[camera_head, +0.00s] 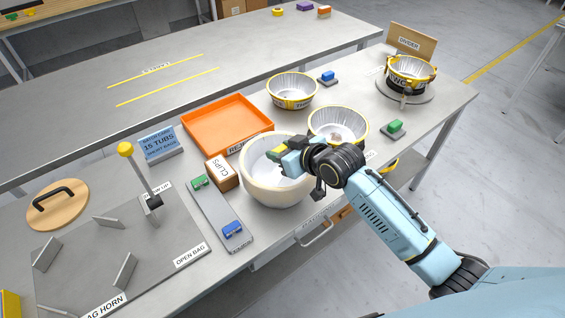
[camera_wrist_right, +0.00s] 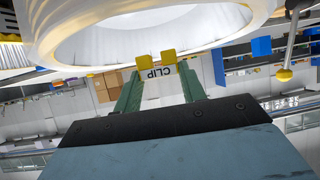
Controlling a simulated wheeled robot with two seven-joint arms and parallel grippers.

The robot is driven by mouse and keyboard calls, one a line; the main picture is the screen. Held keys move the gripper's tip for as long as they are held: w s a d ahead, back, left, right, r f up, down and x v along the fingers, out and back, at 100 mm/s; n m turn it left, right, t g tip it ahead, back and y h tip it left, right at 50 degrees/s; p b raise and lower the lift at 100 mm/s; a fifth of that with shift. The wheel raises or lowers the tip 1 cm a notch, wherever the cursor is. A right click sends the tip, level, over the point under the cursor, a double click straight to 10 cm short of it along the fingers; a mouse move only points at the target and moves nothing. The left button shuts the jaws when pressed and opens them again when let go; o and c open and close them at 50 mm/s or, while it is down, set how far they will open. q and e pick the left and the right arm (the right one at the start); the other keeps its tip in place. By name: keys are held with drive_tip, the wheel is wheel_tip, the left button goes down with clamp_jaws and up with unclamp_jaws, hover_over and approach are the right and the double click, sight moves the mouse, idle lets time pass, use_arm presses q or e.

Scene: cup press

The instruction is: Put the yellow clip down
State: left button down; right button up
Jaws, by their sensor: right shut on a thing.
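My right gripper (camera_head: 283,156) is over the large cream bowl (camera_head: 258,187), near its far rim. It is shut on the yellow clip (camera_head: 273,152), which shows small and partly covered by the gripper. The bowl's pale rim (camera_wrist_right: 60,50) fills the top of that view. A brown box marked CLIPS (camera_head: 222,174) stands just left of the bowl. My left gripper is not in view.
An orange tray (camera_head: 205,143) lies behind the box. A grey strip (camera_head: 217,212) with a green clip (camera_head: 200,182) and a blue clip (camera_head: 232,229) lies to the left. Foil tubs (camera_head: 338,115) stand behind and right of the bowl. Upright plates stand at the front left.

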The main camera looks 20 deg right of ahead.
wheel_tip(320, 180, down, 4)
drive_tip(key=shift+r+b, duration=0.15)
drive_tip(key=shift+b, duration=0.3)
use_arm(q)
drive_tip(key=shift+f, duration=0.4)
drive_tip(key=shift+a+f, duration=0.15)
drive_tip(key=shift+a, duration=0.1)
use_arm(e)
drive_tip(key=shift+f, duration=0.55)
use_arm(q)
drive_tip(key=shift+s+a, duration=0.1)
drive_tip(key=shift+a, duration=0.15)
use_arm(e)
drive_tip(key=o, duration=0.9)
drive_tip(key=shift+s+f, duration=0.15)
drive_tip(key=shift+f, duration=0.05)
